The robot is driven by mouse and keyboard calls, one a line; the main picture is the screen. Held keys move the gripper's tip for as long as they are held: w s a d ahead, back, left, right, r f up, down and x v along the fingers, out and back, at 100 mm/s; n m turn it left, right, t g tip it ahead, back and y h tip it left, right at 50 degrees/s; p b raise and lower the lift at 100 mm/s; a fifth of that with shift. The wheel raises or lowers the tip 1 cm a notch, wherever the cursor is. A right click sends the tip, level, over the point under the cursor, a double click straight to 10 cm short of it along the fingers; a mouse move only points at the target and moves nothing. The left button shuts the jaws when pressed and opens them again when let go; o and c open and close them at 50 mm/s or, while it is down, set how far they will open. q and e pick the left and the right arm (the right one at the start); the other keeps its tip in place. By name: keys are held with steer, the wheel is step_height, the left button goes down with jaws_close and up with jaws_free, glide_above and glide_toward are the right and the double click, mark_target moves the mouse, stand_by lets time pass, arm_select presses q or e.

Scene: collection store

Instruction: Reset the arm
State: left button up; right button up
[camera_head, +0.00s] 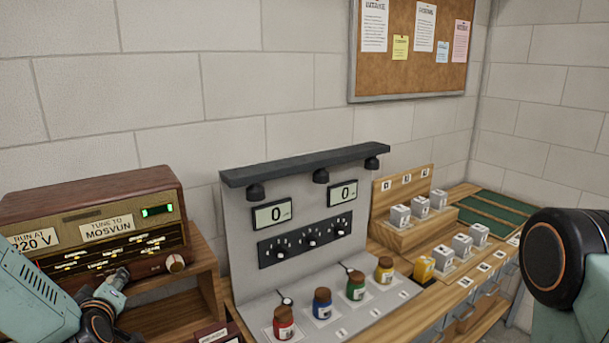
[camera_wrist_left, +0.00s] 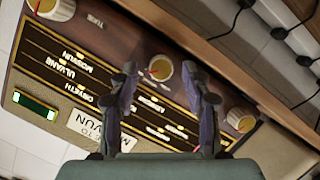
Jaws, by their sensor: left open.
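My left gripper (camera_head: 116,284) is in front of the lower part of the brown wooden radio (camera_head: 130,182) at the left of the head view. In the left wrist view the fingers of the left gripper (camera_wrist_left: 160,82) are spread apart and empty. A pale knob with a red mark (camera_wrist_left: 160,68) shows between the fingertips; I cannot tell whether they touch it. Another knob (camera_head: 175,263) shows at the radio's lower right in the head view. Part of my right arm shows at the right edge; its gripper is out of view.
The radio stands on a wooden shelf (camera_head: 205,262). A grey panel (camera_head: 238,222) with two displays reading 0 stands in the middle, with several coloured jars before it. Grey and yellow blocks stand on the bench at the right. A green tray (camera_head: 497,208) lies beyond.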

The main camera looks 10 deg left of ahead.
arm_select(q)
steer(key=shift+a+f+n+t+h, duration=0.1)
steer(key=shift+f+n+t+h, duration=0.15)
steer(key=shift+n, duration=0.55)
steer(key=shift+r, duration=0.1)
